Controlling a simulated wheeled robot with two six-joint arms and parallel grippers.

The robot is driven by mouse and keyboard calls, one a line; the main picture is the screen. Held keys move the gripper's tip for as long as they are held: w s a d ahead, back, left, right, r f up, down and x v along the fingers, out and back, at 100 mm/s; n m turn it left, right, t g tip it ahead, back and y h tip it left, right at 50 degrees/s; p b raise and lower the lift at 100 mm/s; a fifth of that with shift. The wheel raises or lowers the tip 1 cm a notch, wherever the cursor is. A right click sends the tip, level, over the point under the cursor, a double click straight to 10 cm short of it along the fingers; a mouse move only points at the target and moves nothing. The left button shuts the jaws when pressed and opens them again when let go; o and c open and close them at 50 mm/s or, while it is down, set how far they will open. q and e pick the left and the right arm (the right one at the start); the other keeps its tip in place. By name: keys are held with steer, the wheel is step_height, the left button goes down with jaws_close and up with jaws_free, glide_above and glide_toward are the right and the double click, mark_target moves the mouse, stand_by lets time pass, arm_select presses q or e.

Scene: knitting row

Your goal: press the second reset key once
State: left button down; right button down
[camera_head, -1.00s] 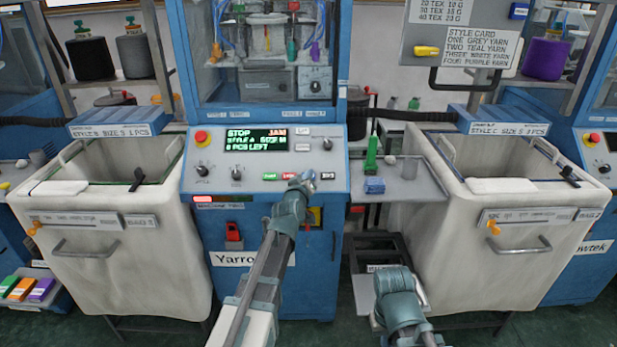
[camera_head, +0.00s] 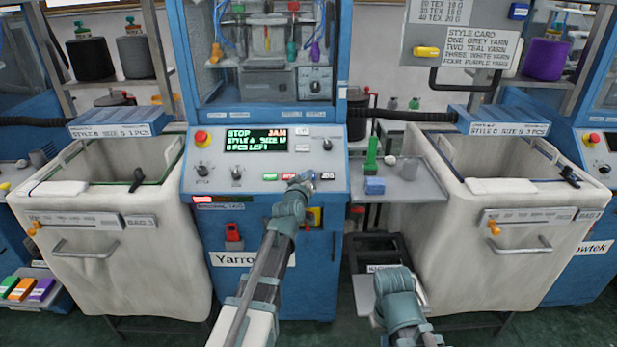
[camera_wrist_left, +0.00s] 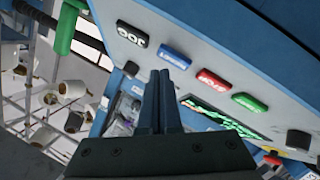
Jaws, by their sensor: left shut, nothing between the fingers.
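The middle knitting machine's control panel (camera_head: 215,172) carries a row of keys. In the left wrist view this row holds a black key (camera_wrist_left: 131,33), a blue key (camera_wrist_left: 175,58), a red key (camera_wrist_left: 213,80) and a green key (camera_wrist_left: 249,103). The blue key's lettering looks like RESET but is hard to read. My left gripper (camera_head: 303,178) is shut and empty, in front of the key row, and covers the blue key in the head view. In the left wrist view its fingertips (camera_wrist_left: 160,74) are close to the blue key; contact cannot be told. My right arm's fingers do not show.
The machine's screen (camera_head: 256,140) reads STOP and JAM. A red stop button (camera_head: 201,138) and several knobs share the panel. Fabric bins stand left (camera_head: 130,270) and right (camera_head: 500,270). A shelf (camera_head: 415,185) right of the panel holds a blue block (camera_head: 374,186).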

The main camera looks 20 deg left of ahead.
arm_select(q)
steer(key=shift+w+f, duration=0.1)
steer(key=shift+f, duration=0.05)
stand_by(0.5)
steer(key=shift+w+a+f+b, duration=0.1)
steer(key=shift+w+f+b, duration=0.1)
steer(key=shift+b, duration=0.15)
steer(key=shift+w+f+b, duration=0.15)
steer(key=shift+f+b, duration=0.15)
stand_by(0.6)
steer(key=shift+r, duration=0.15)
steer(key=shift+s+r+p, duration=0.45)
steer(key=shift+r+p, duration=0.05)
steer(key=shift+p, duration=0.15)
stand_by(0.3)
steer(key=s+r+p, duration=0.1)
steer(key=r+p, duration=0.1)
steer(key=s+d+r+p, duration=0.1)
steer(key=s+r+p, duration=0.1)
stand_by(0.4)
